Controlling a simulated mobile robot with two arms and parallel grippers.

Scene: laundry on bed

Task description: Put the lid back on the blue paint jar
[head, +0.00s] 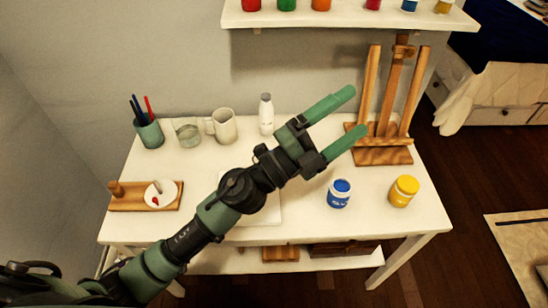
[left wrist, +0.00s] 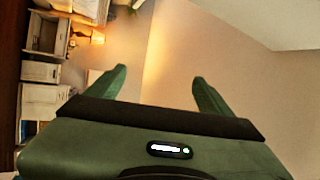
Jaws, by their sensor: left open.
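The blue paint jar (head: 339,196) stands upright on the right part of the white table, with blue showing at its top inside a pale rim. I cannot make out a separate loose lid for it. My left gripper (head: 354,110) is open with nothing between its green fingers, held above the table and behind the jar in the picture, pointing towards the easel. In the left wrist view my left gripper (left wrist: 160,74) also shows open and empty, facing the wall. My right gripper is not in view.
A yellow jar (head: 403,191) stands right of the blue one. A wooden easel (head: 383,155) stands behind them. A brush cup (head: 150,133), glass (head: 188,132), mug (head: 223,126) and white bottle (head: 266,114) line the back. A wooden board (head: 118,201) lies left. A shelf (head: 340,19) overhangs.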

